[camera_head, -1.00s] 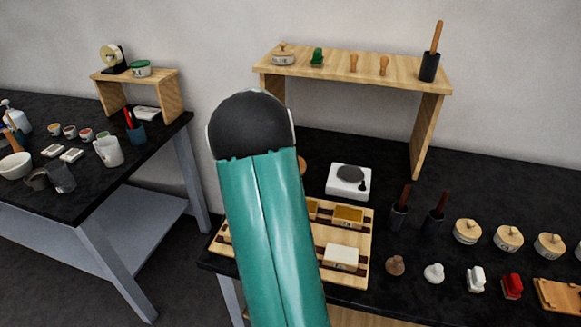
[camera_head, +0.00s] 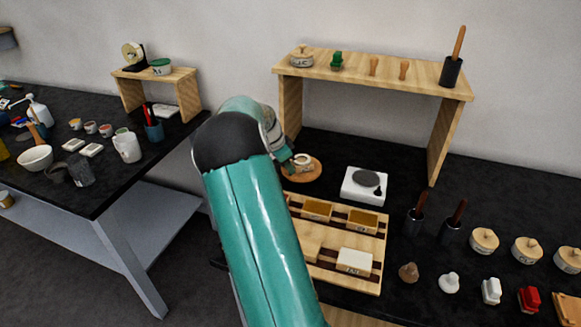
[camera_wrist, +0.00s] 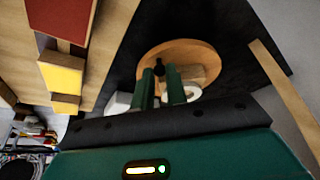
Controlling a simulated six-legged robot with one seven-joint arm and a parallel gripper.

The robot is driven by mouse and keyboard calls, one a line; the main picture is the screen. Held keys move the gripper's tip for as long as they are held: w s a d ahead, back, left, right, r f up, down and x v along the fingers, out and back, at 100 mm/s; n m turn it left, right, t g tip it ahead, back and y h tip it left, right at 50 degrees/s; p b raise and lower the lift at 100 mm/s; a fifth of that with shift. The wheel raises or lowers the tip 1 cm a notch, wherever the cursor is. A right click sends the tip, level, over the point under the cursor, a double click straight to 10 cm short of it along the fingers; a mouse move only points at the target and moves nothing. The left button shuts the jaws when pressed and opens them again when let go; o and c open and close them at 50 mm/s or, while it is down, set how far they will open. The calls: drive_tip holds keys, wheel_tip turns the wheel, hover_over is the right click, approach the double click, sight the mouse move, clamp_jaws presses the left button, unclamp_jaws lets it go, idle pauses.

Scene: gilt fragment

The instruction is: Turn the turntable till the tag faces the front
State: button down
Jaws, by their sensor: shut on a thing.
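The turntable (camera_head: 309,175) is a round wooden disc at the back of the dark table, left of the white scale. A small pale pot (camera_head: 303,159) stands on it. In the wrist view the turntable (camera_wrist: 203,48) shows as an orange-brown disc beyond my fingers. My gripper (camera_wrist: 164,75) is at the disc's near edge, its two green fingers shut on a small dark knob (camera_wrist: 159,69) there. In the head view my gripper (camera_head: 289,163) is at the disc's left side, partly hidden by my arm. I cannot make out the tag or which way it faces.
The white scale (camera_head: 365,185) stands right of the turntable. A slatted wooden tray (camera_head: 375,247) with blocks lies in front. A wooden shelf (camera_head: 372,72) stands behind, its left leg (camera_head: 291,105) close to my wrist. Two dark holders with brown handles stand farther right.

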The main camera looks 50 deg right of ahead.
drive_tip(key=shift+w+d+f+m+g+y, duration=0.2)
drive_tip(key=shift+w+m, duration=0.25)
drive_tip(key=shift+m, duration=0.3)
drive_tip(key=shift+w+d+r+m+g+y, duration=0.15)
drive_tip(key=shift+w+m+g, duration=0.2)
drive_tip(key=shift+m, duration=0.35)
drive_tip(key=shift+w+f+m+g+y, duration=0.15)
drive_tip(key=shift+w+m, duration=0.35)
drive_tip(key=shift+m, duration=0.25)
drive_tip(key=shift+w+d+r+m+g+y, duration=0.15)
drive_tip(key=shift+w+d+m+y, duration=0.15)
drive_tip(key=shift+m, duration=0.45)
drive_tip(key=shift+w+d+f+m+g+y, duration=0.15)
drive_tip(key=shift+w+m, duration=0.25)
drive_tip(key=shift+m, duration=0.35)
drive_tip(key=shift+r, duration=0.1)
drive_tip(key=c, duration=1.4)
unclamp_jaws()
drive_tip(key=shift+w+r, duration=0.1)
drive_tip(key=shift+r, duration=0.05)
drive_tip(key=v, duration=1.3)
drive_tip(key=shift+r, duration=0.25)
